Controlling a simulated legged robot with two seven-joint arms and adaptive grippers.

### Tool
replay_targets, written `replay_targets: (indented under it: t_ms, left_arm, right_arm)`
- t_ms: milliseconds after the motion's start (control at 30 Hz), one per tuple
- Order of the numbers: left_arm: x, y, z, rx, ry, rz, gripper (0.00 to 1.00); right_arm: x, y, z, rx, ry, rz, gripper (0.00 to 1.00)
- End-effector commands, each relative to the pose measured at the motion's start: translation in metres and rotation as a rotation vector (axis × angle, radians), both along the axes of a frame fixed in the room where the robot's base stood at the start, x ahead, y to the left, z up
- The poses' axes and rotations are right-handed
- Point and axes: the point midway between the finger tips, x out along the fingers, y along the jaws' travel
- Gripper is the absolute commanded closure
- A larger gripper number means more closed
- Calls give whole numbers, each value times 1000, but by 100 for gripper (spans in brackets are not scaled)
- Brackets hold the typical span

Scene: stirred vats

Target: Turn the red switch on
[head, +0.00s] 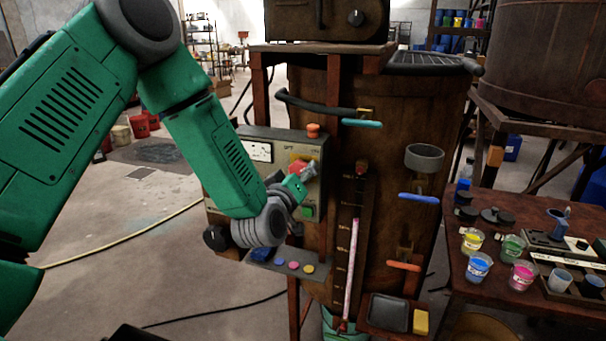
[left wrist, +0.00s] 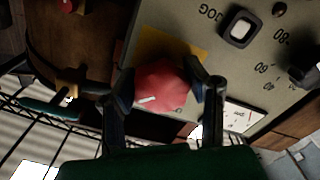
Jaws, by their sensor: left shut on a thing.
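The red switch (head: 300,166) is a knob on a yellow plate on the front of the beige control box (head: 282,146). In the left wrist view the red switch (left wrist: 165,82) is a rounded red knob with a short white mark, in front of the yellow plate (left wrist: 168,45). My left gripper (head: 303,179) reaches the box from the left. In the left wrist view its two fingers (left wrist: 160,92) are shut on the red switch, one on each side. Part of the switch is hidden by the gripper in the head view. My right gripper does not show.
A large brown vat (head: 400,120) with blue and orange handles stands to the right. A table (head: 462,294) with paint cups is farther right.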

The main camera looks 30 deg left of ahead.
Motion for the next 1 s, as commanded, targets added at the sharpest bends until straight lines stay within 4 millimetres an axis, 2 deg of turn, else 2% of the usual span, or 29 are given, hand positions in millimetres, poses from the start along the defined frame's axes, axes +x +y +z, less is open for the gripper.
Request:
replay_targets:
  t_ms: [200, 233, 267, 667, 767, 1000]
  left_arm:
    - [-1, 2, -2, 2, 6, 4, 88]
    - [-1, 2, -2, 1, 5, 4, 48]
    - [-1, 1, -2, 1, 5, 3, 38]
    - [-5, -1, 0, -1, 0, 0, 37]
    - [-17, -4, 0, -1, 1, 0, 37]
    - [-67, -15, -1, -1, 5, 0, 37]
  right_arm:
    - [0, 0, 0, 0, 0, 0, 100]
    - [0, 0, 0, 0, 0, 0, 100]
    - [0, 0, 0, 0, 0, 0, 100]
    - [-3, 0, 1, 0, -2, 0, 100]
    - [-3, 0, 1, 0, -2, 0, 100]
    - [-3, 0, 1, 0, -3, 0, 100]
